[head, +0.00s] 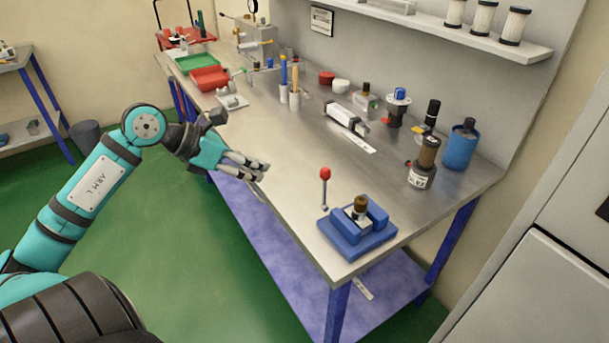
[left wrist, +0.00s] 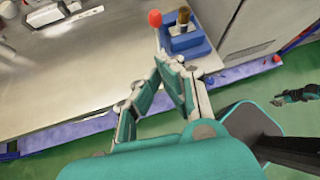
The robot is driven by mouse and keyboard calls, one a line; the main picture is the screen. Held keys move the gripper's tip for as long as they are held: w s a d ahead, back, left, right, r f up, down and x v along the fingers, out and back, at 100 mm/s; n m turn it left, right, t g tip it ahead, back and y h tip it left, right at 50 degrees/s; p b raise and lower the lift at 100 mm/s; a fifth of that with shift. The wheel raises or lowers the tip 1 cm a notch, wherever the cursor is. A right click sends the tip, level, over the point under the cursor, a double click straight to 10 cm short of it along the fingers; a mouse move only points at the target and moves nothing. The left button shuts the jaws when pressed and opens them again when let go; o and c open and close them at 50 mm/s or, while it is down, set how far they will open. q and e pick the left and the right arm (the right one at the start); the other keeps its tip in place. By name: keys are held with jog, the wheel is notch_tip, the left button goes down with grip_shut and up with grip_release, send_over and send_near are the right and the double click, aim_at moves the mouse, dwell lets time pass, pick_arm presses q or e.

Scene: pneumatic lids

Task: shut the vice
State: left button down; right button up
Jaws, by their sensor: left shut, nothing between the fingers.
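The blue vice (head: 345,243) sits at the near right corner of the metal bench. A small brown-topped cylindrical part (head: 361,206) stands upright between its jaws; whether the jaws touch it, I cannot tell. The vice's lever (head: 324,190) stands upright on its left side with a red ball (head: 325,173) on top. The vice (left wrist: 187,42) and red ball (left wrist: 155,19) also show in the left wrist view, beyond the fingertips. My left gripper (head: 264,170) is shut and empty, over the bench's front edge, left of the lever and apart from it.
A brown bottle (head: 423,170) and a blue canister (head: 461,146) stand behind the vice. The bench between gripper and lever is clear. Part of my right arm shows small in the left wrist view.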

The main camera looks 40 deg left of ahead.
pick_arm(q)
jog(key=shift+s+a+r+m+y, duration=0.1)
jog(key=shift+s+r+m+y, duration=0.35)
jog(key=shift+r+m+y, duration=0.2)
jog(key=p, duration=0.4)
send_near(325, 190)
jog(key=w+f, duration=0.1)
jog(key=w, duration=0.1)
jog(key=shift+w+f+p, duration=0.3)
jog(key=shift+w+p, duration=0.05)
jog(key=shift+w, duration=0.15)
jog(key=shift+r+g, duration=0.15)
jog(key=shift+g, duration=0.15)
